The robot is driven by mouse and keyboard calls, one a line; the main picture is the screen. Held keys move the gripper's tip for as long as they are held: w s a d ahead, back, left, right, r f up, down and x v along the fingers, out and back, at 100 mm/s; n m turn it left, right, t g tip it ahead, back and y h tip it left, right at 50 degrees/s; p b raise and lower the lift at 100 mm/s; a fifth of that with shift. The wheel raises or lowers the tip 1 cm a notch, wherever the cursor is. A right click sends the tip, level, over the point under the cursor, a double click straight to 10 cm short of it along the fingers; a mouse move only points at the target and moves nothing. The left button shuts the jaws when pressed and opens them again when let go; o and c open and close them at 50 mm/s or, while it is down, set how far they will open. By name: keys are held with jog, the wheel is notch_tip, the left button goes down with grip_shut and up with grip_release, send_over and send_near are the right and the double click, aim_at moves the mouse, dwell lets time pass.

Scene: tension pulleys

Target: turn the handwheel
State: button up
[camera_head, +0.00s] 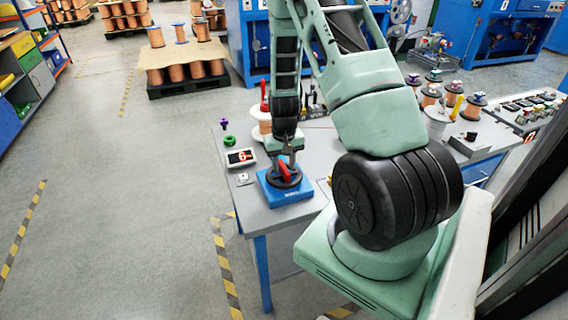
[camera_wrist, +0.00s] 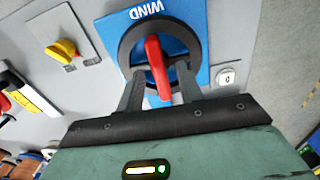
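The handwheel is a black ring (camera_head: 291,181) with a red bar across it, on a blue base (camera_head: 290,197) at the near left corner of the grey table. In the wrist view, the black ring (camera_wrist: 126,46) and red bar (camera_wrist: 156,66) sit on the blue plate marked WIND (camera_wrist: 192,22). My gripper (camera_wrist: 160,72) is open, with one finger on each side of the red bar. Gaps show between the fingers and the bar, and the fingertips overlap the ring in this view; contact with the ring cannot be told. The arm comes down from above.
A small display (camera_head: 240,157) stands behind the handwheel, with a green piece (camera_head: 229,140) and a purple piece (camera_head: 224,123) beyond. A yellow knob (camera_wrist: 62,50) is beside the plate in the wrist view. Spools stand at the table's right. Open floor lies left.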

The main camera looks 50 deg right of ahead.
aim_at(284, 166)
grip_shut()
jog(key=shift+m, duration=0.8)
grip_release()
notch_tip(284, 166, up, 17)
jog(key=b, duration=0.1)
jog(key=shift+r, duration=0.2)
